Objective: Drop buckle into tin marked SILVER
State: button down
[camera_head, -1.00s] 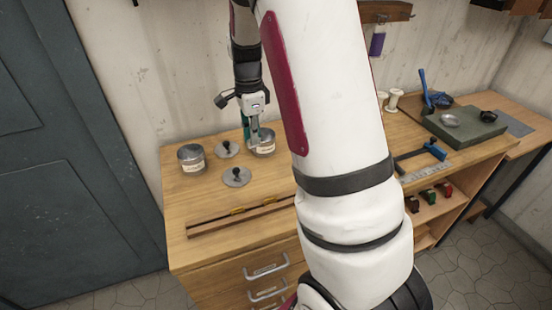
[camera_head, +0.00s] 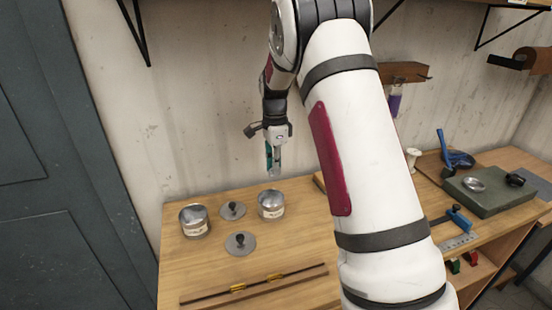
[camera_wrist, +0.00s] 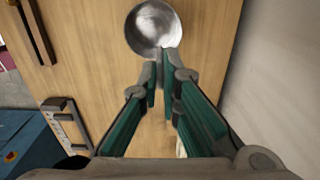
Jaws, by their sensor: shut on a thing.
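Two open metal tins with pale labels stand on the wooden bench, a left tin (camera_head: 194,222) and a right tin (camera_head: 271,205). I cannot read their labels. My gripper (camera_head: 273,174) points down just above the right tin, apart from it. In the wrist view my gripper (camera_wrist: 162,66) is shut on a small grey thing, likely the buckle, which the fingertips mostly hide. A round tin (camera_wrist: 153,22) with a shiny, empty-looking inside shows just beyond the fingertips.
Two grey lids with black knobs, one behind (camera_head: 232,210) and one in front (camera_head: 240,243), lie between and before the tins. A long wooden strip (camera_head: 255,286) with yellow fittings lies along the front. A green block (camera_head: 484,192) with a small dish stands at right.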

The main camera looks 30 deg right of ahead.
jog(key=shift+f, duration=1.4)
jog(key=c, duration=1.7)
grip_release()
jog(key=shift+a, duration=0.1)
notch_tip(320, 180, up, 12)
jog(key=shift+s, duration=0.15)
